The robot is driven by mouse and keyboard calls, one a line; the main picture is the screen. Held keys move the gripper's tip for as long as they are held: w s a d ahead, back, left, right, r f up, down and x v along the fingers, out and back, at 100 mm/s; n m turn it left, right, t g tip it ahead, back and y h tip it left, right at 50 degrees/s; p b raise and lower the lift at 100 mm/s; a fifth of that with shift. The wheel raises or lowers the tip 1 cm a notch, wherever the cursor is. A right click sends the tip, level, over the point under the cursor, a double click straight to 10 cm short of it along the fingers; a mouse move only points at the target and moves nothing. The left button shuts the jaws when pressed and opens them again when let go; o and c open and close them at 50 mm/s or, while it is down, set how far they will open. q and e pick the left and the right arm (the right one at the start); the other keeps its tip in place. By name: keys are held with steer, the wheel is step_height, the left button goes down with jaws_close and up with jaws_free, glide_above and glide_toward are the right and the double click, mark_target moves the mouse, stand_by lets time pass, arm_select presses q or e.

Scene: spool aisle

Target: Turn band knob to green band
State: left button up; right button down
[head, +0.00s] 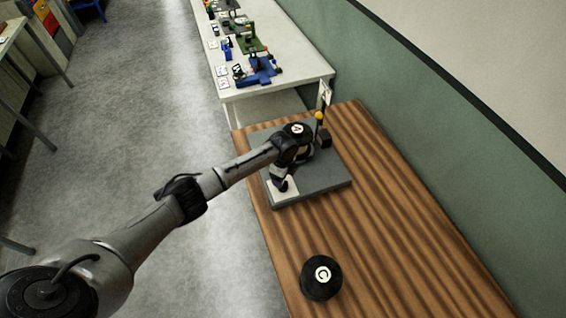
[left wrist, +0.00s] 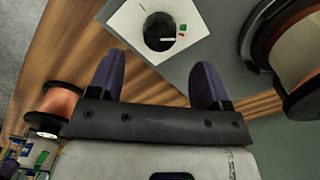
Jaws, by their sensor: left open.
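The band knob (left wrist: 158,24) is a dark round knob on a white plate (left wrist: 124,20) in the left wrist view. A short white pointer on it faces right, towards small red (left wrist: 181,35) and green (left wrist: 183,27) marks at its side. In the head view the white plate (head: 288,196) lies at the near left corner of a grey board, and my arm hides the knob. My left gripper (left wrist: 159,62) is open and empty, its purple fingers apart, with the knob beyond and between their tips. In the head view my left gripper (head: 282,184) is over the plate. My right gripper is not in view.
The grey board (head: 325,183) sits on a wooden bench (head: 385,240). A labelled spool (head: 298,129) stands on the board close beside my wrist; its copper winding (left wrist: 285,30) fills the wrist view's upper right. Another spool (head: 321,277) stands nearer. A white table (head: 290,60) is behind.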

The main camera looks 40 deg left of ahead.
arm_select(q)
step_height(320, 180, up, 8)
stand_by(0.4)
stand_by(0.6)
